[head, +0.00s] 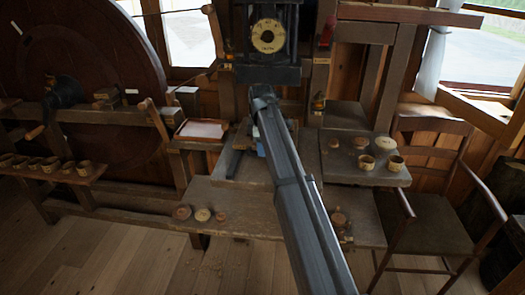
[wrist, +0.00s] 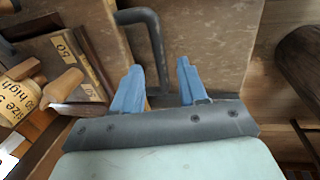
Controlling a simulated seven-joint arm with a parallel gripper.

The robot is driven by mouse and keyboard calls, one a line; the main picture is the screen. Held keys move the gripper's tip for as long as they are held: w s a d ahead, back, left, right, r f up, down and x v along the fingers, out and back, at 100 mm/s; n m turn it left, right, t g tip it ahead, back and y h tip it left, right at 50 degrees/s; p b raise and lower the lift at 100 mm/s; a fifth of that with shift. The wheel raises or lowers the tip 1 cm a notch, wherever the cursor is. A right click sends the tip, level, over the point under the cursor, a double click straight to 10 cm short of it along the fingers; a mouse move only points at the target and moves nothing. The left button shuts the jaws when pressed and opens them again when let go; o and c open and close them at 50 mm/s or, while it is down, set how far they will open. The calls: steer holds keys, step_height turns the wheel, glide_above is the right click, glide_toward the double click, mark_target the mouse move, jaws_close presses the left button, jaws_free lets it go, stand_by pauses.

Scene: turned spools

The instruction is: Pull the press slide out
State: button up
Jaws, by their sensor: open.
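My gripper (wrist: 157,76) shows in the wrist view with its two blue fingers apart and nothing clamped between them. A dark bent metal bar, like a handle (wrist: 154,45), runs down into the space between the fingers; I cannot tell whether they touch it. Behind it is a flat pale wooden surface (wrist: 215,45). Which part is the press slide is not clear. In the head view my arm hides most of the area around my gripper, with only bits of blue showing. A dark frame with a round yellow dial (head: 268,35) stands behind.
In the wrist view, a labelled yellow cylinder (wrist: 18,98) and a wooden peg (wrist: 63,86) are at left. In the head view, small turned pieces stand on the right board (head: 345,172) and front bench (head: 245,222). A large wheel (head: 85,60) stands left, a chair (head: 430,215) right.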

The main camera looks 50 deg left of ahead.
steer(key=shift+w+a+f, duration=0.1)
steer(key=shift+f, duration=0.55)
steer(key=shift+w+a+f, duration=0.1)
steer(key=shift+f, duration=0.5)
steer(key=shift+c, duration=0.4)
jaws_close()
